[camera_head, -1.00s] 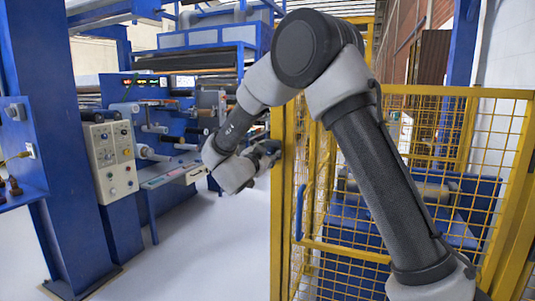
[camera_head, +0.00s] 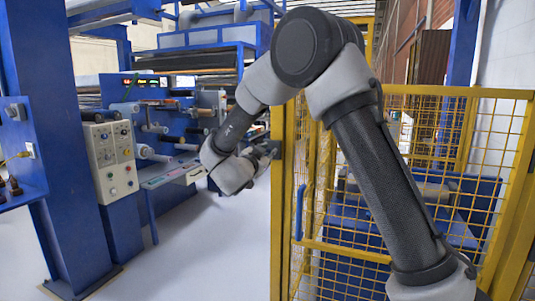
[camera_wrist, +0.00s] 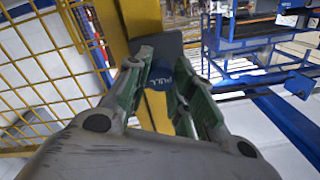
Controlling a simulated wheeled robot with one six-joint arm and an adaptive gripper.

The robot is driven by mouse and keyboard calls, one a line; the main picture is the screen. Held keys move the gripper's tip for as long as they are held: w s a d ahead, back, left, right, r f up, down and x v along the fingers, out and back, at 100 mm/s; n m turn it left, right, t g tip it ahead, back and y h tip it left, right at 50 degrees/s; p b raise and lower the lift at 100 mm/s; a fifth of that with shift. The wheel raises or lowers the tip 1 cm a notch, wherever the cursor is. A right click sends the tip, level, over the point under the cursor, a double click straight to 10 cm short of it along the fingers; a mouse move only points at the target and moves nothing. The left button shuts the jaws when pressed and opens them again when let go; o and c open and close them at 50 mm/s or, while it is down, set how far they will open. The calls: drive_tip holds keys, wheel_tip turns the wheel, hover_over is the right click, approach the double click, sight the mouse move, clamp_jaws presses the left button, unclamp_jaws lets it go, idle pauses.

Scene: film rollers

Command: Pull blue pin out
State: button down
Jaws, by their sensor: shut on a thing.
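The blue pin (camera_wrist: 163,79), with the word PULL on its face, shows in the wrist view at a grey block (camera_wrist: 165,46) on the yellow post (camera_wrist: 143,18). My gripper (camera_wrist: 168,70) is shut on the pin, with a green-and-grey finger on each side of it. In the head view my gripper (camera_head: 258,152) is at the left side of the yellow post (camera_head: 283,220). The pin cannot be made out there. How far the pin sits in the block is hidden.
A yellow mesh guard (camera_head: 400,215) with a blue handle (camera_head: 300,212) stands at the right. The blue machine (camera_head: 185,130) and its control panel (camera_head: 110,160) are at the left. The white floor (camera_head: 210,250) between them is clear.

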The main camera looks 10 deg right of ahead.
drive_tip(key=c, duration=1.2)
unclamp_jaws()
drive_tip(key=v, duration=1.2)
